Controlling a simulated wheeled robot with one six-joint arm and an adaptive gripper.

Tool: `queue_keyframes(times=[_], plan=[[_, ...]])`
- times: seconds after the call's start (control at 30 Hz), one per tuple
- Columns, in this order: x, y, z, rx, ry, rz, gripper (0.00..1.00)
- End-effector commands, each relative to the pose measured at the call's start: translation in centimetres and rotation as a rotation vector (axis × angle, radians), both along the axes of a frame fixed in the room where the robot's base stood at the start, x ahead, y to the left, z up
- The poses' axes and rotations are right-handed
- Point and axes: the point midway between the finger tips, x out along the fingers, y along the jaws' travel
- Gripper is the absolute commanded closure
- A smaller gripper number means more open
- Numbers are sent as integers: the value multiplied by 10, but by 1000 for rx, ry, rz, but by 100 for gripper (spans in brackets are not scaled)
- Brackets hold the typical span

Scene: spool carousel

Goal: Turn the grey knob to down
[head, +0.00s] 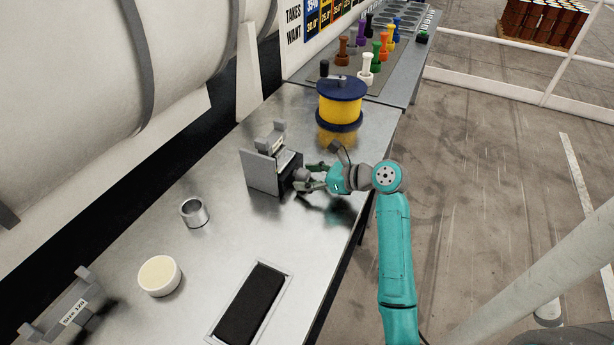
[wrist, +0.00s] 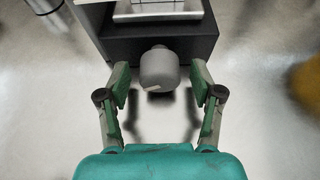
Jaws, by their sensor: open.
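The grey knob (wrist: 160,66) sticks out from the front of a dark box in the wrist view. A small pale mark shows low on it, a little left of its middle. In the head view the knob (head: 302,175) is small and partly covered by my gripper. My gripper (wrist: 160,82) is open, with one green-padded finger on each side of the knob. Gaps show between both fingers and the knob, so it is not gripped. In the head view my gripper (head: 316,178) reaches in from the right toward the box (head: 262,170).
A yellow spool (head: 340,107) with dark blue flanges stands just behind my gripper. A metal cup (head: 194,212), a white round tub (head: 159,276) and a black pad (head: 248,304) are on the metal table. Coloured pegs stand on the far bench.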

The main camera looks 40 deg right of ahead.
Motion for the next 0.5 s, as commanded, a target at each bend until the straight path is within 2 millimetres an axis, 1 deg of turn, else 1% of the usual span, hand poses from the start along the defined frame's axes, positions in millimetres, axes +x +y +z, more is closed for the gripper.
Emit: queue_keyframes(times=[0.3, 0.33, 0.37, 0.4, 0.47, 0.5], plan=[[2, 1, -1, -1, 0, -1, 34], [2, 1, -1, -1, 0, -1, 39], [2, 1, -1, -1, 0, -1, 47], [2, 1, -1, -1, 0, -1, 57], [2, 1, -1, -1, 0, -1, 72], [2, 1, -1, -1, 0, -1, 82]])
